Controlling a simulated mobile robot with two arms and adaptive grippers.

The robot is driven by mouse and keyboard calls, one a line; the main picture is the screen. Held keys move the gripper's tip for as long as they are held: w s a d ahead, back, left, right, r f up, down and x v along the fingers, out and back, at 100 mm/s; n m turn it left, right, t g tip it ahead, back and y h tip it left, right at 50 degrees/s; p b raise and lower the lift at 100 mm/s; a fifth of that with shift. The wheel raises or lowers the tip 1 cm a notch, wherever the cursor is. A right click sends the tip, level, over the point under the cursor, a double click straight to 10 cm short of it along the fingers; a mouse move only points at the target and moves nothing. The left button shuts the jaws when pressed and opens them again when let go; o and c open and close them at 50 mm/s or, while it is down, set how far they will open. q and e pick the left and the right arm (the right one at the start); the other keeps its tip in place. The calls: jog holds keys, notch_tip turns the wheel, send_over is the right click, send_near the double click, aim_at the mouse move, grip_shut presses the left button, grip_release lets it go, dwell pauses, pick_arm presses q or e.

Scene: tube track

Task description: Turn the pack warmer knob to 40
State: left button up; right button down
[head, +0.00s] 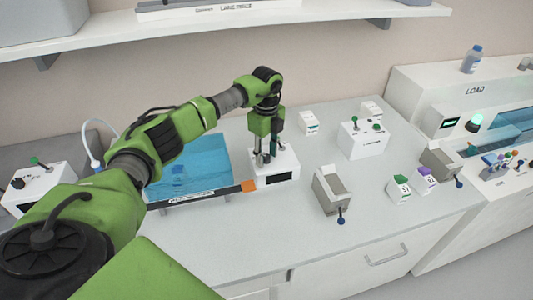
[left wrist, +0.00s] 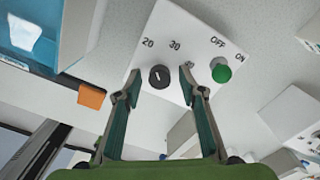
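The white control box (head: 288,163) stands at the front right of the blue warmer basin (head: 207,158). In the left wrist view its black knob (left wrist: 160,78) has a short pale mark, pointing roughly between the 20 and 30 labels; the exact setting is hard to tell. The third label is partly hidden by a finger. A green knob (left wrist: 221,72) sits by OFF and ON. My left gripper (head: 264,157) is over the box, pointing down. In the left wrist view its open fingers (left wrist: 159,80) stand on either side of the black knob, with gaps. My right gripper is not in view.
An orange block (head: 248,186) is at the basin's front corner. A shelf (head: 200,27) runs above the back. The front counter strip is clear.

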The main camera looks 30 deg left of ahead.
pick_arm(q)
grip_shut()
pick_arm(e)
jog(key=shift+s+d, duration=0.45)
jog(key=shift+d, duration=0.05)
